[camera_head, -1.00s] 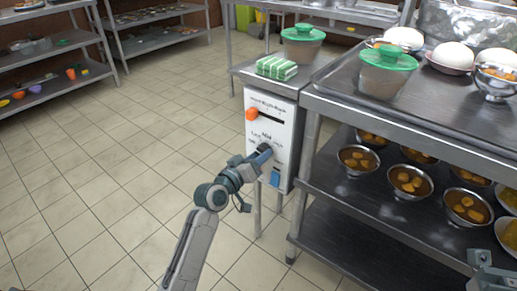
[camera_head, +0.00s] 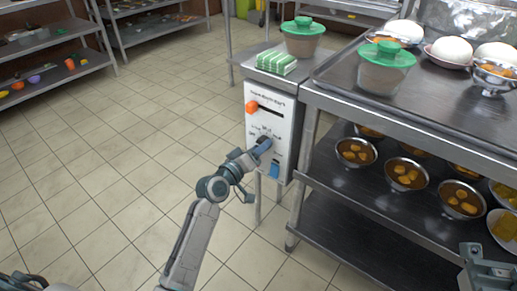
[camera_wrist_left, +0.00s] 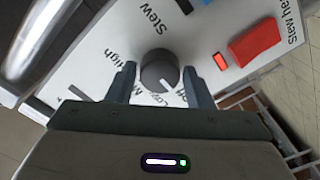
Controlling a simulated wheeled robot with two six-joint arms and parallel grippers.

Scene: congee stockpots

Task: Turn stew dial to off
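The stew dial (camera_wrist_left: 160,72) is a round dark knob with a white pointer line on a white labelled control panel (camera_head: 285,125). In the left wrist view the pointer line slants down and to the right. My left gripper (camera_wrist_left: 160,83) is open, with one finger on each side of the dial. I cannot tell whether either finger touches it. In the head view my left gripper (camera_head: 264,145) is at the panel and hides most of the dial. A grey part of my right gripper (camera_head: 487,268) shows at the lower right edge; its fingers are not clear.
A small red light (camera_wrist_left: 220,62) glows beside the orange-red switch. A steel shelf (camera_head: 330,205) with bowls stands right of the panel. The tiled floor to the left is clear.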

